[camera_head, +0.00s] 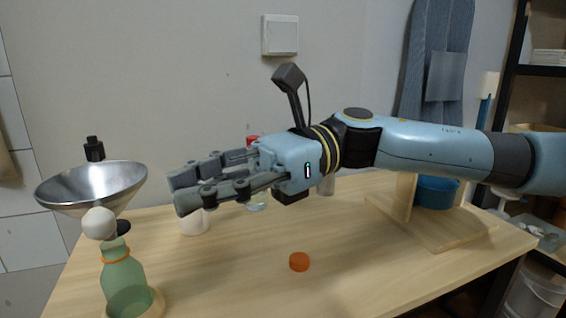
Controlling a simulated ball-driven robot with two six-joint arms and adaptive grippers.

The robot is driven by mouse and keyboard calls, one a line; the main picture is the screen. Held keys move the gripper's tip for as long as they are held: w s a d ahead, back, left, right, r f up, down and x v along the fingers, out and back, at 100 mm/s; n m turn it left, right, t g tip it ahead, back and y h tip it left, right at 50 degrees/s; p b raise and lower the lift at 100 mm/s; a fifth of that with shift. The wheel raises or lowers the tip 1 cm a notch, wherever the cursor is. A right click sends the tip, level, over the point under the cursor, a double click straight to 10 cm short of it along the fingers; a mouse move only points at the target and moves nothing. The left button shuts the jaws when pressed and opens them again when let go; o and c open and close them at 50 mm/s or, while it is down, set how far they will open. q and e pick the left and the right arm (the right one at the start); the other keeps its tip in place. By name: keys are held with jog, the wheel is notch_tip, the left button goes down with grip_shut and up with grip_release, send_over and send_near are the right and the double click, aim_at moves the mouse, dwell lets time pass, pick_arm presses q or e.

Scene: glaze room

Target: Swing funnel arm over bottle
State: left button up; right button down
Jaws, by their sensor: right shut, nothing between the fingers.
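A shiny metal funnel (92,187) is at the left, with a white ball knob (98,223) in front of its lower part. A black post top (94,149) shows behind its rim. The translucent green bottle (124,278) stands upright below, with an orange ring round its neck, on a round wooden base (155,304). The funnel's spout is hidden, so I cannot tell whether it lines up with the bottle's mouth. My right gripper (177,192) is shut and empty, pointing left, just right of the funnel and apart from it. My left gripper is out of view.
An orange cap (299,262) lies on the wooden table (370,270). A white cup (194,222) and a red-capped clear bottle (257,200) stand behind my right gripper. A wooden stand (445,226) with a blue container (437,192) is at the right. The table's front middle is mostly clear.

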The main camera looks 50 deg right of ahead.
pick_arm(q)
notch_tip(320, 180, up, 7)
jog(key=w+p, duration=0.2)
jog(key=p, duration=0.4)
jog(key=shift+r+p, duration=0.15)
jog(key=shift+p, duration=0.25)
pick_arm(e)
jog(key=v, duration=0.8)
jog(key=shift+s, duration=0.35)
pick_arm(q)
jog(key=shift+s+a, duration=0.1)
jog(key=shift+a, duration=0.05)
pick_arm(e)
jog(key=shift+d, duration=0.1)
